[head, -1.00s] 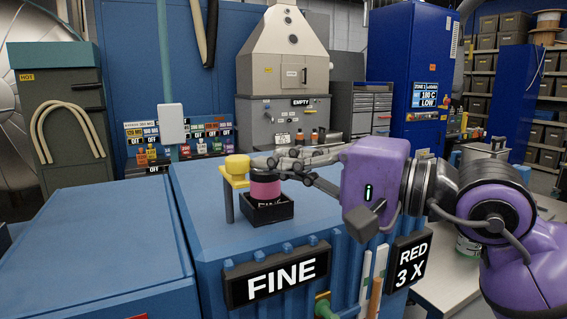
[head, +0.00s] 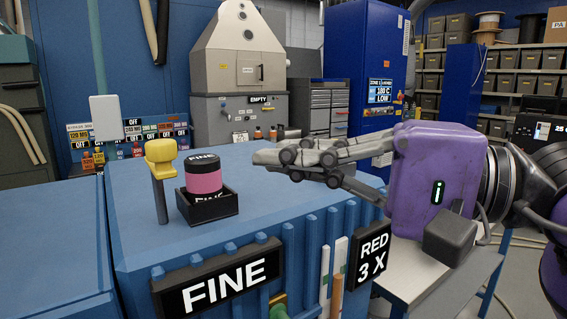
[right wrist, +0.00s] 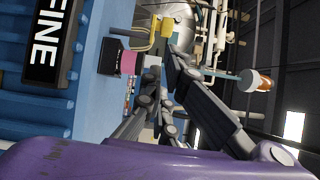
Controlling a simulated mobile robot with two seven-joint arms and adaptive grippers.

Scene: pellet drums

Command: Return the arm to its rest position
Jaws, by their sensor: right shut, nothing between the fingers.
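My right gripper (head: 268,157) reaches in from the right over the blue cabinet's top (head: 270,200). Its fingers are together and hold nothing. A pink jar with a black lid marked FINE (head: 205,177) stands upright in a small black tray (head: 210,209) on the cabinet top. The gripper is to the right of the jar, with a clear gap between them. My left gripper is in none of the views.
A yellow-topped post (head: 161,160) stands just left of the tray. A FINE sign (head: 217,283) and a RED 3 X sign (head: 371,254) are on the cabinet's front. A pale table (head: 425,270) is under my right arm. The cabinet top behind the tray is clear.

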